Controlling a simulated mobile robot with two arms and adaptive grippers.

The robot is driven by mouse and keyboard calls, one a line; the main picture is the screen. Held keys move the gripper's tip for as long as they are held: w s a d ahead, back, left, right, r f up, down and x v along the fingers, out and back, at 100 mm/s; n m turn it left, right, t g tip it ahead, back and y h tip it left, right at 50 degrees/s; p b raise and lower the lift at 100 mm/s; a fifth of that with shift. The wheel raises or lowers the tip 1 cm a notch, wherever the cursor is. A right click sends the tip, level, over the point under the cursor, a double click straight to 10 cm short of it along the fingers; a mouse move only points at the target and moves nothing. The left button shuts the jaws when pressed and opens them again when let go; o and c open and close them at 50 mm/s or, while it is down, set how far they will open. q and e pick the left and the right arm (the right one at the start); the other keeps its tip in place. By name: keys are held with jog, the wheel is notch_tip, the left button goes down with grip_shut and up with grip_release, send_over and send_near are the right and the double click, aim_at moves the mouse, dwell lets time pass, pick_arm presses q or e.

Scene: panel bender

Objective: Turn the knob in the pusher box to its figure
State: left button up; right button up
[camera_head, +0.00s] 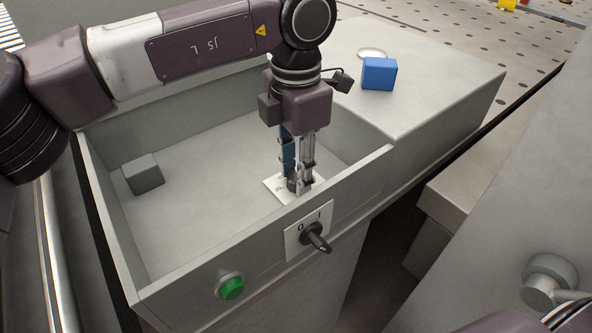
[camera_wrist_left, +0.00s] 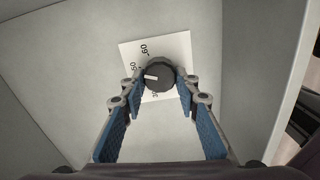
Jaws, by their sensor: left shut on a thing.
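The knob (camera_wrist_left: 159,75) is black and round with a white pointer mark, on a white figure plate (camera_wrist_left: 178,47) on the floor of the pusher box (camera_head: 205,160). In the left wrist view the pointer aims left, towards a partly hidden figure; "60" is readable higher on the plate. My left gripper (camera_wrist_left: 160,88) points down into the box, its fingertips on both sides of the knob and shut on it. In the head view the gripper (camera_head: 298,186) covers most of the knob. My right gripper is not in view.
A grey block (camera_head: 143,174) lies in the box at left. The front wall carries a 0/1 rotary switch (camera_head: 315,238) and a green button (camera_head: 231,287). A blue block (camera_head: 379,74) and a pale disc (camera_head: 372,53) are on the ledge behind. The box walls surround my left gripper.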

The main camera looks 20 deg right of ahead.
pick_arm(q)
jog(key=shift+r, duration=0.1)
jog(key=o, duration=1.2)
jog(key=shift+c, duration=0.2)
notch_tip(320, 180, up, 12)
